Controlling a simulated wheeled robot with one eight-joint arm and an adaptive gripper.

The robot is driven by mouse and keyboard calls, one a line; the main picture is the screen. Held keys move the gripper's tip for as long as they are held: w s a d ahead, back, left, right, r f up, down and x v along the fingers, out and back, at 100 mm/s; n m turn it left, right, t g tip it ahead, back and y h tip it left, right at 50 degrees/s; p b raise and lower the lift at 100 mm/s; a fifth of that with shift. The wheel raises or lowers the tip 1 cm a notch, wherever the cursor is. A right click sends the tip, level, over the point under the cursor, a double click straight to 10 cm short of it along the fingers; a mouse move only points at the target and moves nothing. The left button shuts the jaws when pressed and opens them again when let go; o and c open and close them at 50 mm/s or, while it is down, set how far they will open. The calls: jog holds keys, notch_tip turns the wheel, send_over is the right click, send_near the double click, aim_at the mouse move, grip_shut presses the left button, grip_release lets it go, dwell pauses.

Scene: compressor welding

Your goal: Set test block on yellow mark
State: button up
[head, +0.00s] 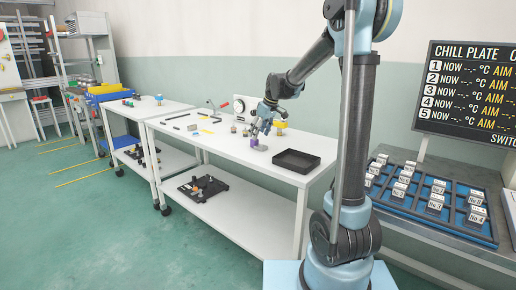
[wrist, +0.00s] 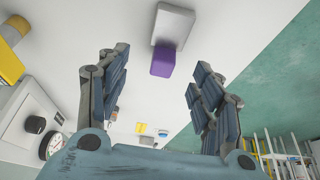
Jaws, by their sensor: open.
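A small block with a purple part (head: 255,143) stands on the white table just below my gripper (head: 261,130). In the wrist view the purple part (wrist: 163,63) adjoins a light grey part (wrist: 175,24); I take this for the test block. My gripper is open, its fingers apart, with the purple part showing just beyond and between the fingertips. I cannot tell whether they touch it. A thin yellow mark (head: 207,131) lies flat on the table, left of my gripper.
A black tray (head: 297,161) sits right of the block on the white table (head: 225,150). A dial device (head: 243,107) and small parts stand behind. A blue rack (head: 430,213) of labelled blocks is at the right, under a dark display board (head: 470,85).

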aim_at(258, 144)
jog(key=shift+x, duration=2.65)
jog(key=shift+s+a, duration=0.15)
jog(key=shift+a, duration=0.05)
jog(key=c, duration=1.4)
jog(key=shift+r, duration=0.1)
